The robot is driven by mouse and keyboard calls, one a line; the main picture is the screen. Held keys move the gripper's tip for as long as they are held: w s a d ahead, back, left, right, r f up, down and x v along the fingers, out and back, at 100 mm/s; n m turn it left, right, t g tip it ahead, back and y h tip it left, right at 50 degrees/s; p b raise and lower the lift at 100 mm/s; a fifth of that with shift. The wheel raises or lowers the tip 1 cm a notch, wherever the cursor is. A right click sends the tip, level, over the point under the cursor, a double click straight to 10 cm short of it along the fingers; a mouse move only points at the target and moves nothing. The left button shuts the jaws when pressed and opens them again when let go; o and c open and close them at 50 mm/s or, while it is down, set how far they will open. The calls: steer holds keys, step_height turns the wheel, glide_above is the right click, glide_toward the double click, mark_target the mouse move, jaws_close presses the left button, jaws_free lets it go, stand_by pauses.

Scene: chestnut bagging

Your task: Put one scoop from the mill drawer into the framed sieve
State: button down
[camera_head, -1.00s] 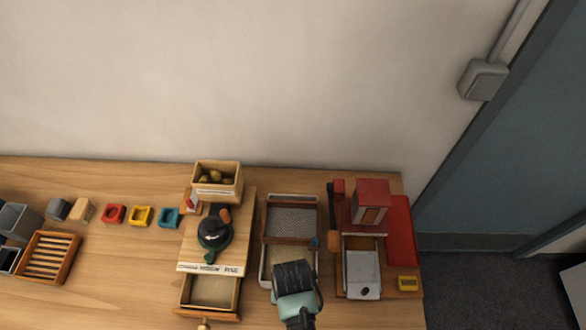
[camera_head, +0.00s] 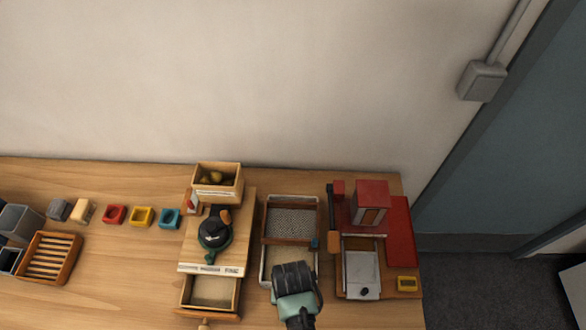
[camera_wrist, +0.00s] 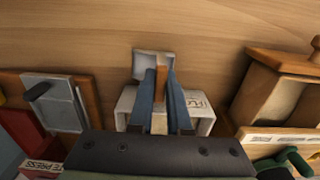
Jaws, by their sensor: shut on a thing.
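In the wrist view my gripper (camera_wrist: 160,108) is shut on the brown handle of a small pale square scoop (camera_wrist: 142,66). I cannot tell whether the scoop holds anything. In the head view my gripper (camera_head: 295,284) is over the front of a pale box (camera_head: 269,264) and hides part of it and the scoop. This box, with partly hidden lettering, also shows below the fingers in the wrist view (camera_wrist: 202,101). The framed sieve (camera_head: 291,217), grey mesh in a wooden frame, is just behind. The mill drawer (camera_head: 209,292) is pulled out at left; it also shows in the wrist view (camera_wrist: 276,96).
The mill (camera_head: 214,236) with its crank stands left, a wooden box (camera_head: 217,190) behind it. A red press-like unit (camera_head: 372,204) and a metal tray (camera_head: 361,272) stand close on the right. Coloured small blocks and a slatted rack (camera_head: 48,258) are far left.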

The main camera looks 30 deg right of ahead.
step_height(320, 180, up, 5)
steer(key=p, duration=0.5)
stand_by(1.2)
